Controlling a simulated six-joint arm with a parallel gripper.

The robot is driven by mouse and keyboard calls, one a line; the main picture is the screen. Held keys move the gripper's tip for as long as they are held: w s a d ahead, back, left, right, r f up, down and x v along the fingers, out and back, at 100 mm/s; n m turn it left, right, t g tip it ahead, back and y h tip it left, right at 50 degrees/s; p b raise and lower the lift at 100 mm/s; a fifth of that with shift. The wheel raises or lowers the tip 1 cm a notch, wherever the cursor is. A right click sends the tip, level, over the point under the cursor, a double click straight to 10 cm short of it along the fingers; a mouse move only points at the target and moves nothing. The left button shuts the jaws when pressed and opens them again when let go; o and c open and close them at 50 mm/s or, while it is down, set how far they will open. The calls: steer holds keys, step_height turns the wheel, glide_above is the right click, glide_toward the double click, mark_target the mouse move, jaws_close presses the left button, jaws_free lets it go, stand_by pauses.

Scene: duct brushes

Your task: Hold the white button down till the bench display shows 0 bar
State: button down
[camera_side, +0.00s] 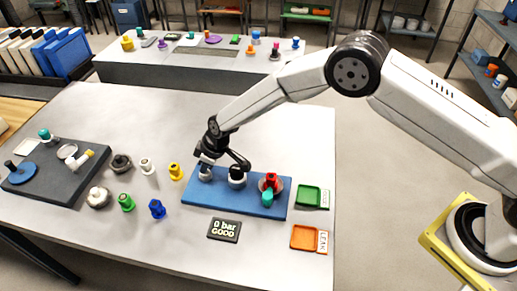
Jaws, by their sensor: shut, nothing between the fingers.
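The blue board (222,201) lies on the pale bench with several fittings on it. A small white-grey part at its left end, which looks like the white button (205,175), is right under my gripper (203,166). My gripper is shut, with nothing held, and its tips hide the top of that part. They seem to touch it, but how far it is pressed in cannot be told.
A black round fitting (237,180) and a red and teal fitting (268,186) stand on the board. Green (308,196) and orange (303,238) trays lie to the right. Several coloured fittings (126,203) stand to the left, near a dark grey slab (50,185).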

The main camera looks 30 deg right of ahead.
stand_by(0.4)
steer(key=shift+r, duration=3.5)
steer(key=shift+d, duration=0.1)
